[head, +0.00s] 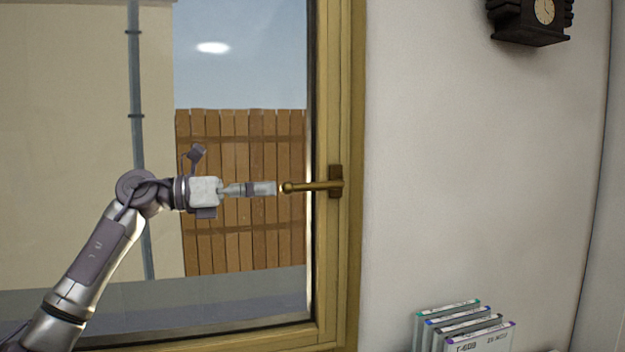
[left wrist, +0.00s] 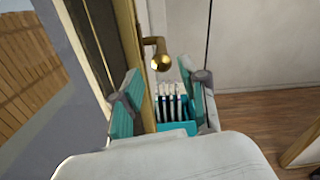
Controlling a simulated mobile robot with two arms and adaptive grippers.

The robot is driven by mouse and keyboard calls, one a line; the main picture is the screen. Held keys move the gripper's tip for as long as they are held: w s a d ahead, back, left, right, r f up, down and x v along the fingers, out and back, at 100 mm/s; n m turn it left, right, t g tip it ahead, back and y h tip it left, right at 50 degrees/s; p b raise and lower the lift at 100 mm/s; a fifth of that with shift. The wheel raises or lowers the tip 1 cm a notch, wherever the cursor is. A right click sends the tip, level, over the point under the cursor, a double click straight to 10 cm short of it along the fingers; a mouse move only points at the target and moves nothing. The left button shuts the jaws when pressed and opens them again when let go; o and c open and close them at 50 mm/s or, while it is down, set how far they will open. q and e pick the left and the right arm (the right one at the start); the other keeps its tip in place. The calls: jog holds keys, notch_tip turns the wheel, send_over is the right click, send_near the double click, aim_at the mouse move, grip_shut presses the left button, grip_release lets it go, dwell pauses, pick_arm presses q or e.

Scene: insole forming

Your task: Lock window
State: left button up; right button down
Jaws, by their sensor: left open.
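The window (head: 240,70) has a yellowish wooden frame (head: 355,110) and fills the left of the head view. Its brass handle (head: 312,187) lies horizontal, with the knob end pointing left from a plate on the frame. My left gripper (head: 272,188) is just left of the knob, apart from it in the head view. In the left wrist view the handle's round knob (left wrist: 160,58) shows beyond and between the open, empty fingers of the gripper (left wrist: 163,95). My right gripper is in neither view.
A dark clock (head: 532,20) hangs at the upper right. The wall (head: 470,160) beside the handle is bare.

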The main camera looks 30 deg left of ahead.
aim_at(335, 185)
pick_arm(q)
jog(key=p+x, duration=0.4)
jog(key=x, duration=0.5)
jog(key=shift+d+r, duration=0.2)
jog(key=shift+w+d+f, duration=0.15)
jog(key=shift+w+d, duration=0.05)
jog(key=shift+w, duration=0.05)
grip_shut()
